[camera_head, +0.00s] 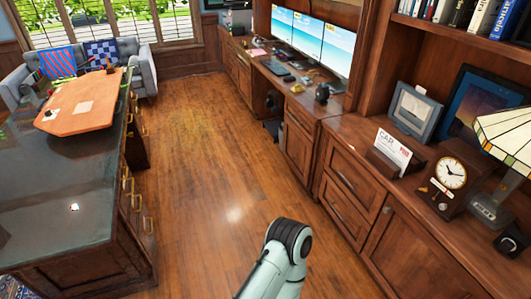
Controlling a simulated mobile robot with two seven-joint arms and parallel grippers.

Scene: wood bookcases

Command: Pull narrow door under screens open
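Three screens showing blue pictures stand in a row on the long wood desk at the upper right; the middle screen (307,38) is between the other two. A narrow wood door (297,151) is in the cabinet front below the right screen (338,48). It looks shut and is seen at a steep angle. One of my arm links (284,255) rises from the bottom middle, over the floor and apart from the door. Neither gripper is in view.
A wood floor aisle (200,130) runs clear between the cabinets and a dark-topped desk (60,190) at left. Nearer right are drawers (347,180), a wider cabinet door (412,255), a clock (448,174) and a lamp (508,140). A grey sofa (145,68) stands at the back.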

